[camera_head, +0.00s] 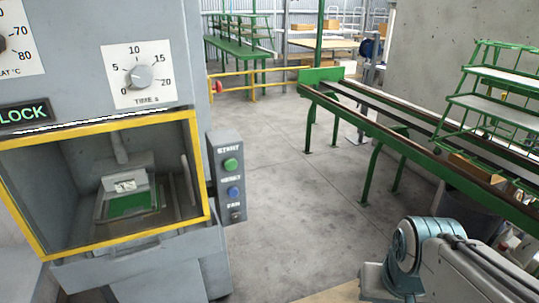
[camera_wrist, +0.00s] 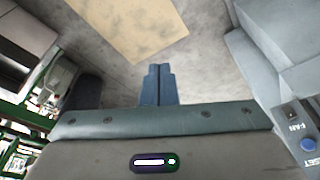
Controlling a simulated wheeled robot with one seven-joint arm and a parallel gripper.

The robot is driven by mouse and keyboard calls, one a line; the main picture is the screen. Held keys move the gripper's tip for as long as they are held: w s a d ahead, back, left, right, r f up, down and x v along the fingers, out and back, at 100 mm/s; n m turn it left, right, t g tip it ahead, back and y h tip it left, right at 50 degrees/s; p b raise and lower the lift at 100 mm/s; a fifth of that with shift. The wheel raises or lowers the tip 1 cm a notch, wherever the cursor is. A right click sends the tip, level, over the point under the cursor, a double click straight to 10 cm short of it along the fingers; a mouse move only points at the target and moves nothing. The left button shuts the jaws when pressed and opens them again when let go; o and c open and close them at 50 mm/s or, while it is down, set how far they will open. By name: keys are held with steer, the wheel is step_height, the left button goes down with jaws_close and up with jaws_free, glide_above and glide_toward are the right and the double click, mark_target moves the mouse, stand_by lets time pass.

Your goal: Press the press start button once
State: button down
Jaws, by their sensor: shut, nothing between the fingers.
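The green start button (camera_head: 231,165) is at the top of a grey control box (camera_head: 226,205) on the right side of the grey press (camera_head: 155,240). "START" is lettered above it. A blue button (camera_head: 235,192) is below it; in the wrist view the blue button (camera_wrist: 308,145) shows at the right edge beside "RESET" lettering. The green button is not visible in the wrist view. My gripper (camera_wrist: 157,72) has its fingers together with nothing between them, apart from the control box. In the head view my arm is at lower right, and the fingers do not show.
The press has a yellow-framed window (camera_head: 203,165) and a time dial (camera_head: 139,76). A green-legged conveyor (camera_head: 375,120) and a green rack (camera_head: 495,95) stand at the right. A yellow rail (camera_head: 240,88) is behind. The grey floor (camera_head: 300,210) between press and conveyor is clear.

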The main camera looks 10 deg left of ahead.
mark_target(231, 164)
stand_by(0.3)
steer(key=w+a+r+m+t+y+p, duration=0.1)
steer(key=w+a+r+y+p, duration=0.1)
steer(key=a, duration=0.6)
steer(key=w+a+r+m+t+y+p, duration=0.1)
steer(key=w+a+r+m+y+p, duration=0.1)
steer(key=w+a, duration=0.5)
steer(key=w+a+r+m+t+y+p, duration=0.1)
steer(key=w+a+r+y+p, duration=0.3)
steer(key=a, duration=0.7)
step_height(231, 164, up, 2)
steer(key=shift+w+r+m+p, duration=0.25)
steer(key=shift+w+m+p, duration=0.05)
steer(key=shift+w+p, duration=0.4)
steer(key=shift+a, duration=0.1)
steer(key=shift+w+a+p, duration=0.55)
steer(key=shift+w+a, duration=0.2)
steer(key=shift+w, duration=0.5)
steer(key=shift+w+a+p, duration=0.5)
steer(key=shift+w+a, duration=0.25)
steer(key=shift+w, duration=0.5)
steer(key=shift+w+a+p, duration=0.55)
steer(key=shift+w+a, duration=0.2)
steer(key=shift+w, duration=0.5)
